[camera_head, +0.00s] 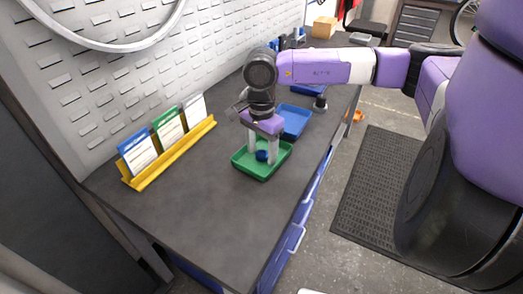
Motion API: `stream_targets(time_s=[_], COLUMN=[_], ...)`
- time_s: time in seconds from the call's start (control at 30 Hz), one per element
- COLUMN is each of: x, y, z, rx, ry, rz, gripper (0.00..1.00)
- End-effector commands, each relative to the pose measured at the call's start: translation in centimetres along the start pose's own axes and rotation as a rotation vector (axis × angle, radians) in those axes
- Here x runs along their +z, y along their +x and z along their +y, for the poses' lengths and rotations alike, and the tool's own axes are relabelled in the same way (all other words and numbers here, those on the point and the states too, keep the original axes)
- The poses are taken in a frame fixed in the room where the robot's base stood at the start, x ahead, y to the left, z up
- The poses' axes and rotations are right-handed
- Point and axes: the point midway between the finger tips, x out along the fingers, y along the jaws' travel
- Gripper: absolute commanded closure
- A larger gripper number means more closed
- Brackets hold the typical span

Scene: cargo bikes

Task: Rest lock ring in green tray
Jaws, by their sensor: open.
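The green tray (261,176) lies on the dark workbench near its right edge. A small blue ring-like piece (262,156), which looks like the lock ring, is inside the tray. My gripper (262,158) points down over the tray, with its two pale fingers apart on either side of the blue piece. The gripper is open. Whether a finger touches the piece cannot be told at this size. The fingers partly cover the tray's back part.
A blue tray (297,119) sits just behind the green tray. A yellow rack (172,153) with several cards stands to the left, along the perforated wall panel (150,60). The front of the workbench (215,215) is clear. A cardboard box (325,27) stands at the far end.

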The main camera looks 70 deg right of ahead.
Motion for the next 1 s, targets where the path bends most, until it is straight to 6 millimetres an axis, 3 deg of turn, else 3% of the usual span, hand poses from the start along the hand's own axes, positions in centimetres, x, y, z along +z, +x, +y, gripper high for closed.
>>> stream_targets(time_s=[0.53, 0.9, 1.0], x=[-0.1, 0.0, 1.1], y=[-7.1, -7.7, -7.8], z=[0.0, 0.0, -0.7], rx=[-0.002, -0.001, -0.029], ry=[0.000, 0.010, 0.067], rz=[0.002, 0.000, -0.047], gripper=[0.39, 0.39, 0.39])
